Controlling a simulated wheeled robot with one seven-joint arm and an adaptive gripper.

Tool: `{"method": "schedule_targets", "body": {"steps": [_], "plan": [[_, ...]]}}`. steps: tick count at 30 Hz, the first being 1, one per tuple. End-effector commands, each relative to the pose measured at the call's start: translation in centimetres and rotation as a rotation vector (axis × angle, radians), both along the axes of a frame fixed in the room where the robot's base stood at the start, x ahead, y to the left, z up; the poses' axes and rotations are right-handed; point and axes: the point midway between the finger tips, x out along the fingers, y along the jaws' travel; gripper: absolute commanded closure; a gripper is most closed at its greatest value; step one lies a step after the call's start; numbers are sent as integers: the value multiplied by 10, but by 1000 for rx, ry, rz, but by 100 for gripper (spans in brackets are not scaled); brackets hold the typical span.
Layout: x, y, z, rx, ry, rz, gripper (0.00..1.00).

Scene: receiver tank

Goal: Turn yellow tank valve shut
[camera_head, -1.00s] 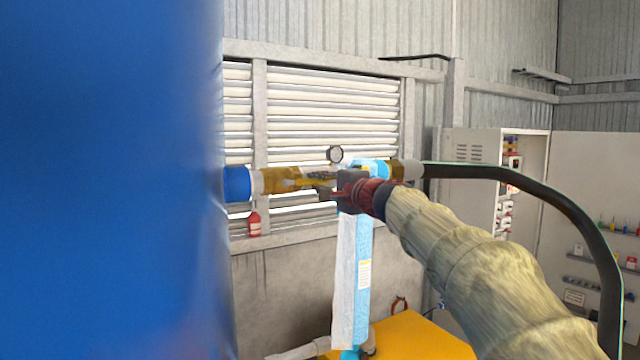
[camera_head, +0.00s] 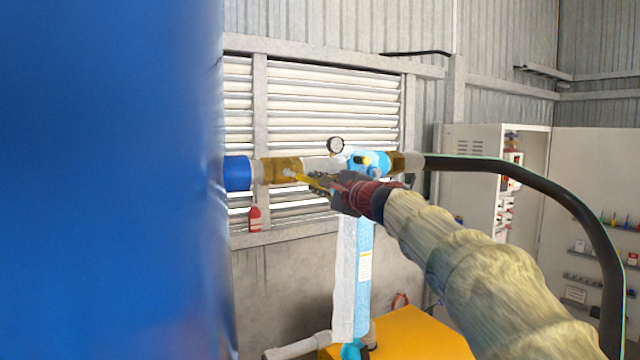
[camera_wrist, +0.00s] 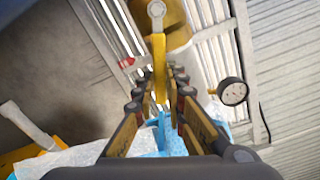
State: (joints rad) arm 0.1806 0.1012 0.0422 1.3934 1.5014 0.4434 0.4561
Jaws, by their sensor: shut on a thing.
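The yellow valve handle (camera_head: 309,180) is a flat lever at the brass valve body (camera_head: 281,171) on the pipe from the blue tank (camera_head: 110,180). My gripper (camera_head: 322,183) comes in from the right and is shut on the lever's free end. In the wrist view the yellow lever (camera_wrist: 159,62) runs up from between my gripper's fingers (camera_wrist: 161,88) to a round grey pivot. The fingers lie on both sides of it. The lever's gripped end is partly hidden by the fingers in the head view.
A pressure gauge (camera_head: 335,145) and a light blue filter head (camera_head: 368,163) sit close behind my gripper. A black hose (camera_head: 540,180) arcs to the right. A yellow unit (camera_head: 410,335) stands below. The tank fills the left side.

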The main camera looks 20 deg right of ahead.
Motion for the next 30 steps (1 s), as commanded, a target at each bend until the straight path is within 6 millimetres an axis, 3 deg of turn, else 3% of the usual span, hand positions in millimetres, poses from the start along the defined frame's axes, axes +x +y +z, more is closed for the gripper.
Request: {"method": "schedule_targets", "body": {"steps": [15, 30], "plan": [[-5, 23, -36, 474, 132, 0, 100], [-14, 54, -51, 912, 250, 0, 100]]}}
